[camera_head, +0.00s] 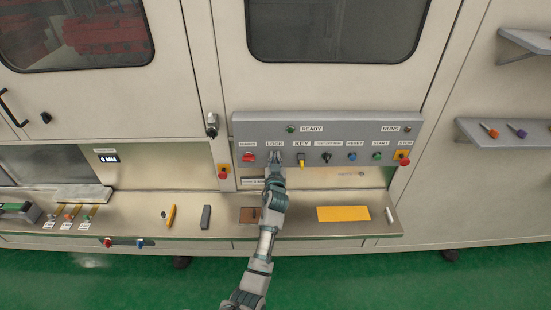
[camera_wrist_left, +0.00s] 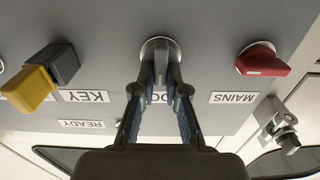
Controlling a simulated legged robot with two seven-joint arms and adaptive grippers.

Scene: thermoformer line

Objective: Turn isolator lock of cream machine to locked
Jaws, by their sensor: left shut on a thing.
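The cream machine (camera_head: 225,75) fills the head view, with a grey control panel (camera_head: 330,119) across its front. The lock knob (camera_wrist_left: 160,47), a grey turn knob in a round silver collar, is above a label mostly hidden by my fingers. My left gripper (camera_wrist_left: 160,80) is shut on this knob, one finger on each side. The knob's grip lies roughly upright in the wrist view, which shows the panel upside down. In the head view my left gripper (camera_head: 275,167) reaches up to the panel under the LOCK label (camera_head: 275,143) and partly covers the knob. My right gripper is not in view.
The red MAINS knob (camera_wrist_left: 261,60) and the KEY switch with its yellow key (camera_wrist_left: 28,90) flank the lock closely. A shelf below the panel holds a yellow plate (camera_head: 343,214) and a brown block (camera_head: 250,215). A red emergency button (camera_head: 223,172) stands to the left.

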